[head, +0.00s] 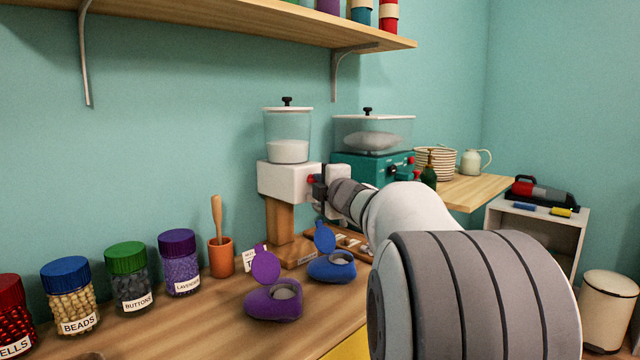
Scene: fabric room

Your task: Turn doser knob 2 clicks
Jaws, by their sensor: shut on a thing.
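The doser (285,183) is a white box on a wooden post, with a clear hopper (288,135) of white material on top. A red knob (311,180) shows on its right side, mostly hidden by my gripper. My gripper (318,183) is at the knob and shut on it; the fingertips are small and partly hidden by my arm. The knob's turn angle cannot be read. A blue pouch (332,268) with its round flap raised sits near the doser's base, and a purple pouch (274,303), also with a raised flap, is in front.
Labelled jars, including one of lavender (180,264), and a mortar with a pestle (221,256) stand at left. A teal machine (372,168) and a dark green bottle (429,172) are behind my arm. A shelf (250,18) hangs above.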

